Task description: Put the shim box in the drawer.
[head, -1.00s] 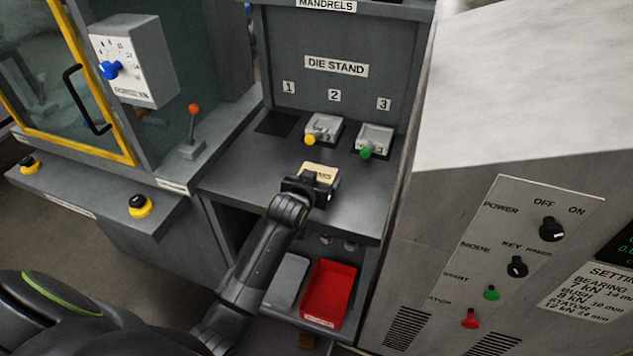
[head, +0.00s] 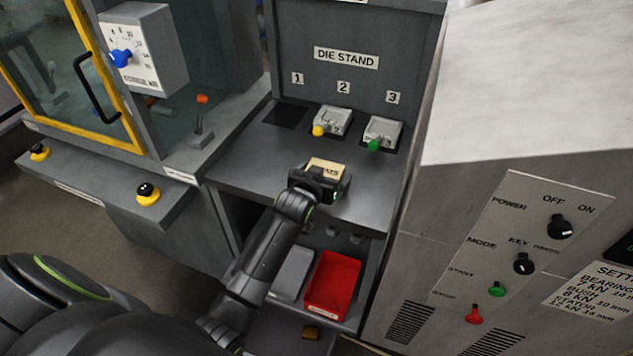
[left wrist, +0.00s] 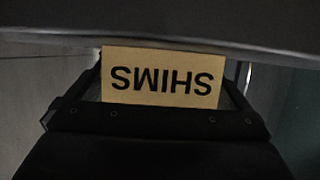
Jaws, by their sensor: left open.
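The shim box (head: 327,166) is a small tan block on the grey bench top, in front of the die stand. The left wrist view shows its face (left wrist: 160,78) with SHIMS printed upside down. My left gripper (head: 319,182) is open at the near side of the box and hides its lower part. In the left wrist view the box lies between the dark finger sides; contact cannot be told. No drawer can be clearly made out. My right gripper is not in view.
Die blocks with a yellow knob (head: 318,130) and a green knob (head: 374,144) stand behind the box. A tall control cabinet (head: 450,230) closes off the right side.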

